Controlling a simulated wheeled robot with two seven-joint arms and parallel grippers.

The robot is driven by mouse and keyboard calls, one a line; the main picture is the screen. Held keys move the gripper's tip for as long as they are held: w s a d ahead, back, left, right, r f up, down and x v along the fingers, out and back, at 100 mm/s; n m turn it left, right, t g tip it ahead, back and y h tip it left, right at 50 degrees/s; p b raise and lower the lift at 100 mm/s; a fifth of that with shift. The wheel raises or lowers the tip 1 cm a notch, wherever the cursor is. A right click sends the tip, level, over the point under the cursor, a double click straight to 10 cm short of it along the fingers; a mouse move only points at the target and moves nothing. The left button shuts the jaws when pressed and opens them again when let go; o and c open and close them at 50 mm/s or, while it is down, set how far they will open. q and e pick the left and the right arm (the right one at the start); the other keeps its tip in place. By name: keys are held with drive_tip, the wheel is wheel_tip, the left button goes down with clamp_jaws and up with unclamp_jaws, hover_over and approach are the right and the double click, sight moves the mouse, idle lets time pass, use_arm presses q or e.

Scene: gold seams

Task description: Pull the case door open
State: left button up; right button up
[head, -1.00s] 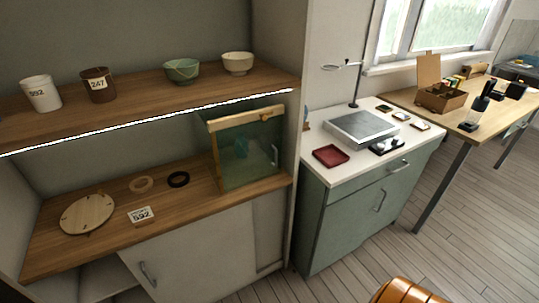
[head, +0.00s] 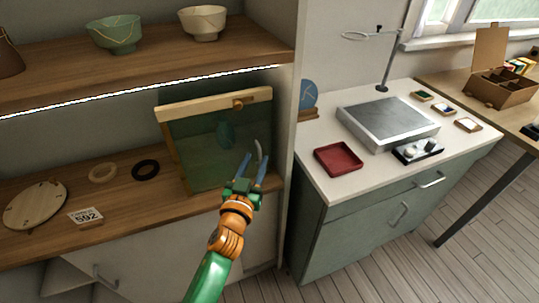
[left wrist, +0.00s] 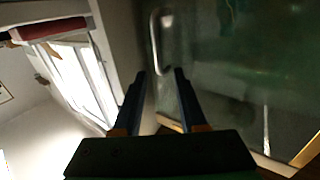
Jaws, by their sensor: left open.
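The display case (head: 205,105) stands on the lower shelf, with a pale wooden frame and a small knob on its top rail. Its greenish glass door (head: 205,160) looks closed, and a blurred teal object shows behind the glass. The curved metal door handle (head: 260,149) is at the door's right side; it also shows in the left wrist view (left wrist: 154,42). My left gripper (head: 253,164) is open and empty in front of the door, close to the handle. In the left wrist view the handle lies just beyond the fingertips; I cannot tell whether they touch. My right gripper is out of view.
A round wooden disc (head: 35,205), two rings and a number card (head: 86,217) lie left of the case. Bowls stand on the shelf above. A white-topped cabinet with a red tray (head: 338,160) is to the right, past the shelf's side panel.

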sight(260, 154)
use_arm(q)
drive_tip(key=x, duration=0.3)
drive_tip(key=shift+d+f, duration=0.15)
drive_tip(key=shift+f, duration=0.1)
drive_tip(key=shift+r, duration=0.1)
drive_tip(key=shift+c, duration=0.2)
clamp_jaws()
idle(0.9)
